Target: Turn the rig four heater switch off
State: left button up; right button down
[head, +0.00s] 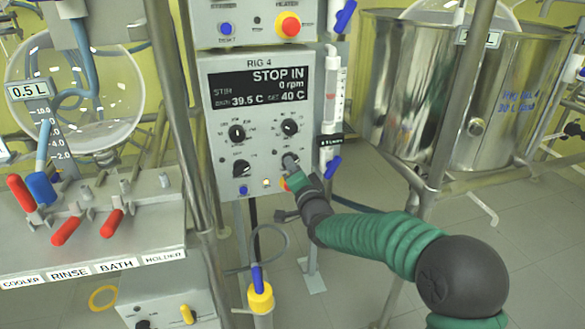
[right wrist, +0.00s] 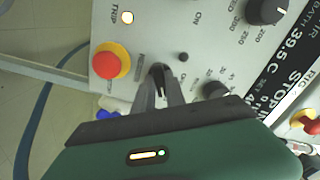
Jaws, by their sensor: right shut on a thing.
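The rig four panel (head: 258,125) stands in the middle of the head view, with a dark display reading STOP IN, 0 rpm, 39.5 C and set 40 C. My right gripper (head: 291,161) reaches its lower right part from the right. In the right wrist view the gripper's two fingers (right wrist: 160,82) are closed together at the panel face, on a small switch beside the ON mark. The fingertips mostly hide that switch, so its position cannot be told. A red button on a yellow base (right wrist: 110,62) sits close beside the fingers. My left gripper is out of view.
Several black knobs (head: 237,132) are on the panel above the gripper. A syringe-like tube (head: 331,105) hangs at its right edge. A steel vessel (head: 400,85) stands at right, and a bench with red-handled valves (head: 112,223) at left.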

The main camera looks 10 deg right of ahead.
jog(key=shift+f, duration=0.1)
jog(key=n+p, duration=0.2)
jog(key=n, duration=0.9)
jog(key=shift+d+f+n+p, duration=0.1)
jog(key=shift+f+n+p, duration=0.05)
jog(key=shift+n+p, duration=0.2)
jog(key=shift+f, duration=0.1)
dwell(0.4)
jog(key=c, duration=1.4)
grip_release()
jog(key=shift+r, duration=0.2)
jog(key=shift+s, duration=0.15)
